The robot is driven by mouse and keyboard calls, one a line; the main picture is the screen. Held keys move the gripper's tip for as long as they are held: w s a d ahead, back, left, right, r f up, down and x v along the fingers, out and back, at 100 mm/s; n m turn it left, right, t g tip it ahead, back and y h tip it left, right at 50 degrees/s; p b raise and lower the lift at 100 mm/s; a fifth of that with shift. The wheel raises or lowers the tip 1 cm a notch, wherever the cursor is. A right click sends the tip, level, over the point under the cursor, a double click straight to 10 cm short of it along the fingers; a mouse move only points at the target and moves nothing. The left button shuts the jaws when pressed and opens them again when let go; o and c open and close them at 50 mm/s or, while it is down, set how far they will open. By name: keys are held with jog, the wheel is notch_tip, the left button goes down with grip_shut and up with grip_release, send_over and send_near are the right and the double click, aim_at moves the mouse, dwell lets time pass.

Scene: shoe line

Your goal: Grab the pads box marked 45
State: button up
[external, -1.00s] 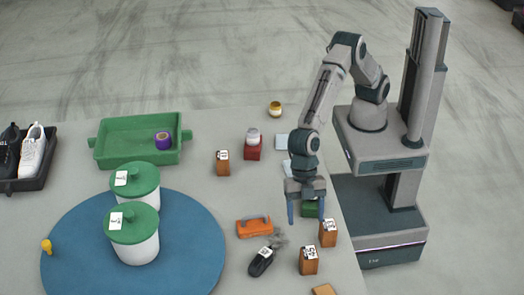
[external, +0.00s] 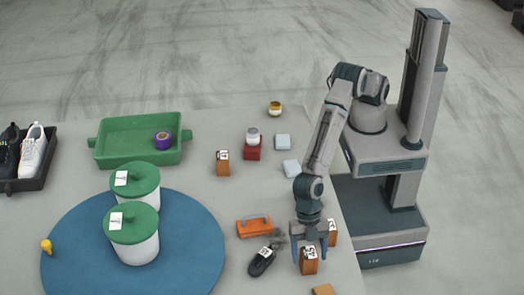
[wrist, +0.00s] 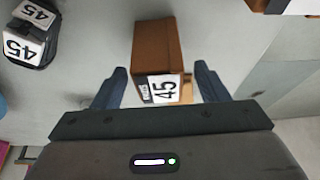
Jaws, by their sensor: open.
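The brown pads box marked 45 (external: 309,266) stands near the right edge of the table. In the wrist view the box (wrist: 154,46) lies between the two fingers, its white label with 45 turned towards me. My gripper (external: 309,257) is open and points down at this box, with one finger on each side. In the wrist view the fingers (wrist: 160,72) show gaps on both sides of the box. How deep the fingertips reach is hard to tell.
A black item marked 45 (external: 262,262) lies to the left, and it also shows in the wrist view (wrist: 31,36). Another brown box (external: 332,231) stands close behind my gripper. An orange item (external: 254,226) and a flat orange-brown block (external: 324,290) are nearby.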

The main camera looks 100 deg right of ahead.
jog(key=shift+a+f, duration=0.25)
jog(key=shift+f, duration=0.3)
jog(key=c, duration=1.1)
jog(key=shift+r, duration=0.2)
